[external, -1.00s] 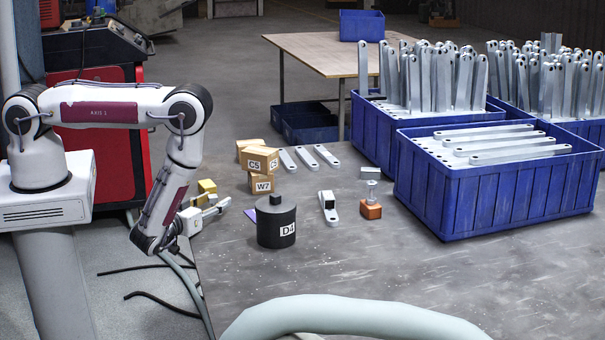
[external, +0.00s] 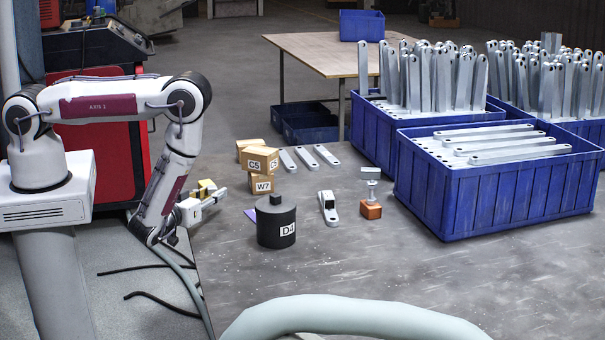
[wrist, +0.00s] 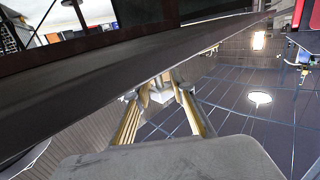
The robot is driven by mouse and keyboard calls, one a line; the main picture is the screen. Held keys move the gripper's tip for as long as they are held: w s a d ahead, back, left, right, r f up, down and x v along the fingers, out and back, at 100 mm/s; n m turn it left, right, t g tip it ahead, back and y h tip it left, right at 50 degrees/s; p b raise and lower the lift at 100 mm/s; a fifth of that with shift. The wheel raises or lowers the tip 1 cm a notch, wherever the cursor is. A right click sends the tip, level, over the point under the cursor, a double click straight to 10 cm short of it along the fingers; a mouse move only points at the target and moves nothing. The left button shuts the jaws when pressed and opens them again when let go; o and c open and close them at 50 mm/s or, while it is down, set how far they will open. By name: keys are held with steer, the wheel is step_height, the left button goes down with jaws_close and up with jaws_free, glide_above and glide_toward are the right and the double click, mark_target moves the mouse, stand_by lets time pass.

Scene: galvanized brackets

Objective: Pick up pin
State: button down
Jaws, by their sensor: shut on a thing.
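My gripper (external: 212,197) is at the end of the folded arm, at the left edge of the grey table, pointing right. The wrist view shows its two fingers closed in on a small pale metallic piece (wrist: 158,90), apparently the pin. Only part of this piece shows, and its full shape is hard to make out. In the external view it is too small to tell from the fingertips.
Farther right are a bracket (external: 328,208), an orange block (external: 371,210) with a metallic post, and a blue crate (external: 500,205).

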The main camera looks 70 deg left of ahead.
mark_target(211, 187)
steer(key=shift+r, duration=3.7)
steer(key=shift+a, duration=0.15)
